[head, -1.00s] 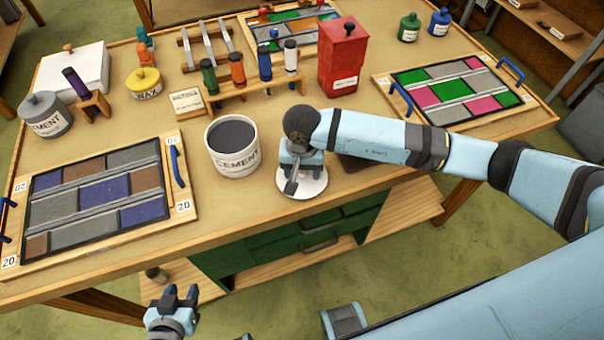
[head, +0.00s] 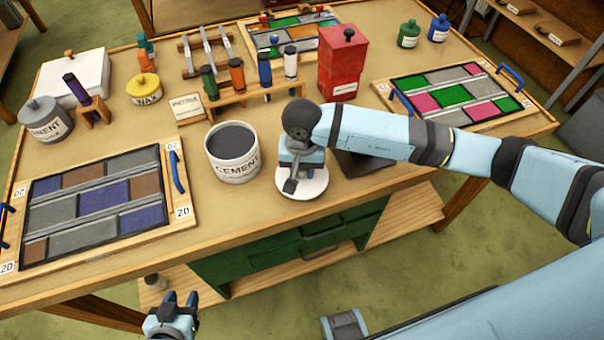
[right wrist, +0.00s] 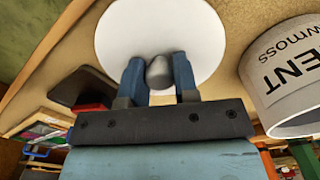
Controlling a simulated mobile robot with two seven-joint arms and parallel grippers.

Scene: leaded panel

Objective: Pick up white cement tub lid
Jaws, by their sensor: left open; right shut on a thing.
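The white cement tub lid (head: 314,186) is a round white disc with a grey knob, at the table's front edge, just right of the open white cement tub (head: 233,168). My right gripper (head: 291,182) is over the lid from above. In the right wrist view the lid (right wrist: 165,25) fills the top, and its knob (right wrist: 159,73) sits between the two blue fingers of my right gripper (right wrist: 158,78), which are shut on it. I cannot tell whether the lid is clear of the tabletop. My left gripper (head: 181,299) is open and empty, low in front of the table.
A dark flat thing (head: 362,170) lies behind my right arm. A leaded panel (head: 100,200) lies at the left, another (head: 455,93) at the right. A tube rack (head: 250,92) and a red box (head: 343,70) stand behind. A lidded grey cement tub (head: 45,122) stands far left.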

